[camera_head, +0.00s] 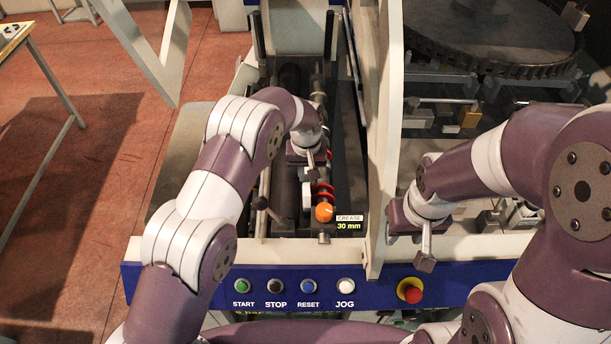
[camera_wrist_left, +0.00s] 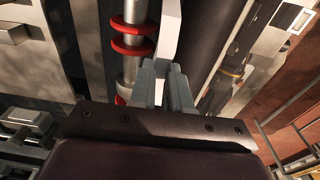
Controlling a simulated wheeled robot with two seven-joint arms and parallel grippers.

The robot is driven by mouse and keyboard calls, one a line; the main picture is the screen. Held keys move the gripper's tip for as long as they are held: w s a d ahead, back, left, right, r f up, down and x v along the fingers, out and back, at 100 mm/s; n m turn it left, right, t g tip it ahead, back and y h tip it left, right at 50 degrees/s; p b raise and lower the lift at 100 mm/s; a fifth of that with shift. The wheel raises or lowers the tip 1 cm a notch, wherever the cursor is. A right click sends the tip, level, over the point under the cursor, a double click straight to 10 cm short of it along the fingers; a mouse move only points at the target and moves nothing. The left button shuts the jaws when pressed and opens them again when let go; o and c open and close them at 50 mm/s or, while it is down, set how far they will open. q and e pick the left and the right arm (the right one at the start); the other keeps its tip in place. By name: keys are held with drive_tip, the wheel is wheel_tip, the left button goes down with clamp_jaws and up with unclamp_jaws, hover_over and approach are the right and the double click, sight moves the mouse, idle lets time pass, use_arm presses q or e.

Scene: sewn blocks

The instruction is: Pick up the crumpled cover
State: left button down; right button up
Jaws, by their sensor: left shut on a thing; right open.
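My left gripper (camera_head: 309,168) reaches down into the machine's channel. In the left wrist view its grey fingers (camera_wrist_left: 166,88) are shut on a narrow, bent white piece that looks like the crumpled cover (camera_wrist_left: 169,35). The cover (camera_head: 307,195) also shows small in the head view, below the fingers and beside the red-ringed shaft. Its far end is out of the wrist picture. My right gripper (camera_head: 425,258) is open and empty, pointing down over the front of the machine, right of the pale upright panel.
A metal shaft with red rings (camera_wrist_left: 131,45) stands close beside the left fingers. An orange knob (camera_head: 324,212) and a crease display reading 30 mm (camera_head: 349,224) are near. The pale upright panel (camera_head: 384,130) separates the arms. Buttons and a red stop knob (camera_head: 410,291) line the blue front.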

use_arm(q)
drive_tip(key=shift+g, duration=0.4)
drive_tip(key=r+p, duration=0.5)
drive_tip(key=r, duration=0.2)
drive_tip(key=shift+s, duration=0.2)
wheel_tip(320, 180, up, 7)
drive_tip(key=shift+a, duration=0.15)
drive_tip(key=shift+c, duration=1.9)
unclamp_jaws()
drive_tip(key=shift+s+r, duration=0.2)
drive_tip(key=shift+s, duration=0.05)
drive_tip(key=shift+w, duration=0.15)
